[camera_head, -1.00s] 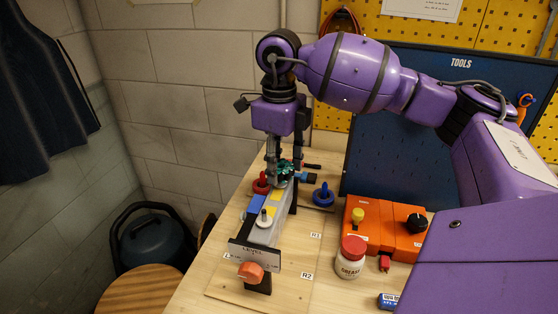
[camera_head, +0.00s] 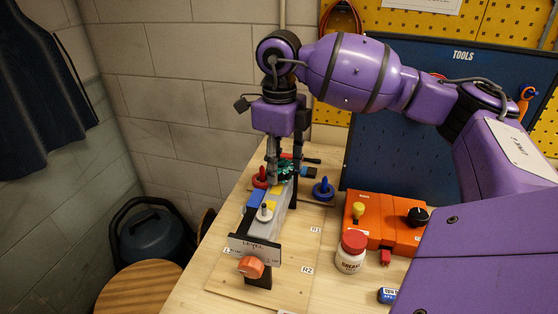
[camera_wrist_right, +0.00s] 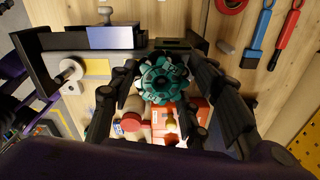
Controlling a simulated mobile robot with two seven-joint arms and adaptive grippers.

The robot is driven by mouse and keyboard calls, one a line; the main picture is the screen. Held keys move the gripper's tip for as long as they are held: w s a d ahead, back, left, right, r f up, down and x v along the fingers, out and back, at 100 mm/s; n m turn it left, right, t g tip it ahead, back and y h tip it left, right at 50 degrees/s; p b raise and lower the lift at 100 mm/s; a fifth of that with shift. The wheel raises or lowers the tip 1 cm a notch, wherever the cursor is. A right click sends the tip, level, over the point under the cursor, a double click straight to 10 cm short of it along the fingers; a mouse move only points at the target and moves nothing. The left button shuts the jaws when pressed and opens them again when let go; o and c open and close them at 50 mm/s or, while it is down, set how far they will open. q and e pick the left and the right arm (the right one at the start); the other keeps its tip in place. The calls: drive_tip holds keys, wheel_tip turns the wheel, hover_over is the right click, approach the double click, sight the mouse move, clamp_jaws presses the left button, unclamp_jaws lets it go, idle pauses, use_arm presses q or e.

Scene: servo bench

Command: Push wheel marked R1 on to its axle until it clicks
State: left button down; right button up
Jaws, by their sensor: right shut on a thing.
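A teal wheel (camera_head: 287,168) with a knobbly rim is held at the far end of the grey chassis (camera_head: 270,230). It also shows in the wrist view (camera_wrist_right: 163,78), face toward the camera. A label R1 (camera_head: 315,229) lies on the board. My left gripper is out of view.
An orange knob (camera_head: 251,267) sits at the chassis front, by the LEVEL plate (camera_head: 255,249). Red (camera_head: 260,178) and blue (camera_head: 323,191) ring-based pieces stand near the gripper. A grease jar (camera_head: 350,253) and orange box (camera_head: 385,224) stand to the right. Board around R2 (camera_head: 307,271) is clear.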

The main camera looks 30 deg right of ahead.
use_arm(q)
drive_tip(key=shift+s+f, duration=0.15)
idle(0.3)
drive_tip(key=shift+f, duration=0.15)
use_arm(e)
drive_tip(key=shift+f, duration=0.5)
drive_tip(key=o, duration=1.2)
drive_tip(key=shift+r, duration=0.1)
drive_tip(key=shift+c, duration=0.2)
drive_tip(key=shift+r, duration=0.6)
drive_tip(key=shift+r+p, duration=0.8)
drive_tip(key=shift+r, duration=1.1)
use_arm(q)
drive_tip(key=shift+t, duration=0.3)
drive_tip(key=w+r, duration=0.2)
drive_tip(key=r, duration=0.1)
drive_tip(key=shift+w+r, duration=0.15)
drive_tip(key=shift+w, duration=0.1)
